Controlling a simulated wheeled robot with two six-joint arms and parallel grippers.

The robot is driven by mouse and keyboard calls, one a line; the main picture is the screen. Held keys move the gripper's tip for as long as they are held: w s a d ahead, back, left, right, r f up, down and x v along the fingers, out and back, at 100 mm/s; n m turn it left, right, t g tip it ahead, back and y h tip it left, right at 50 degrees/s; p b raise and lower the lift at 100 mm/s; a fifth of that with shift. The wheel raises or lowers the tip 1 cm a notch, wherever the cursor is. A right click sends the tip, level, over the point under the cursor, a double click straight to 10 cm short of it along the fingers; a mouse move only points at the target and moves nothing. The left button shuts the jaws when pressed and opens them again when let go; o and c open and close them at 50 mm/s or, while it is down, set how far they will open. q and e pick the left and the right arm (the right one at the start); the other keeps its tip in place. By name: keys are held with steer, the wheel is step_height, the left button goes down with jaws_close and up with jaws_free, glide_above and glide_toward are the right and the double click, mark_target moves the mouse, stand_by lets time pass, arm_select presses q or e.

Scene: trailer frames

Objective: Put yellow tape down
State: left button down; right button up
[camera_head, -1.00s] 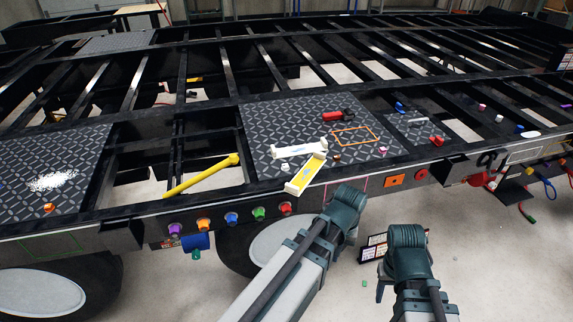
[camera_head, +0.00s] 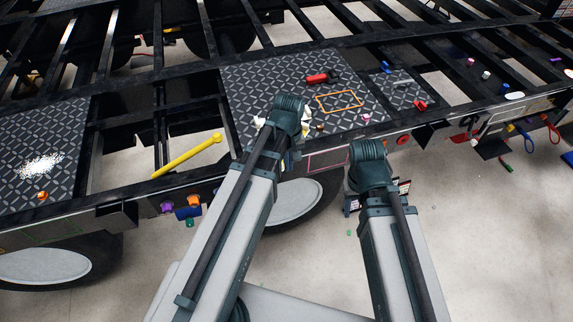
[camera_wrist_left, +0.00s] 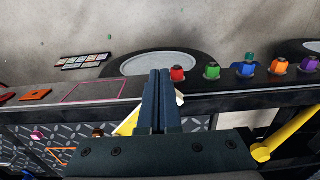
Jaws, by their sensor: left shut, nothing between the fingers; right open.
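My left gripper (camera_wrist_left: 161,75) is shut with nothing between its fingers, in the left wrist view. A yellow piece with white ends, which may be the yellow tape (camera_wrist_left: 128,122), shows partly behind the fingers. I cannot tell whether the fingers touch it. In the head view my left wrist covers most of this piece, and only scraps of white and yellow show around the wrist. A white piece (camera_head: 259,122) peeks out left of the wrist on the dark patterned plate (camera_head: 250,85). My right gripper is hidden behind its own wrist.
A yellow bar (camera_head: 187,155) lies across the frame left of the plate. A red tool (camera_head: 322,77) and an orange outline (camera_head: 340,101) are farther back on the plate. Coloured knobs (camera_wrist_left: 212,72) line the trailer's edge. Open gaps lie between the black beams.

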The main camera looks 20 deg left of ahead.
arm_select(q)
steer(key=w+a+f+b, duration=0.2)
steer(key=w+f+b, duration=0.1)
steer(key=f+b, duration=0.6)
steer(key=shift+w+f, duration=0.15)
steer(key=shift+f, duration=0.1)
steer(key=shift+w+a, duration=0.1)
steer(key=shift+a, duration=0.05)
steer(key=w+a, duration=0.2)
steer(key=w, duration=0.1)
steer(key=shift+s, duration=0.15)
stand_by(0.3)
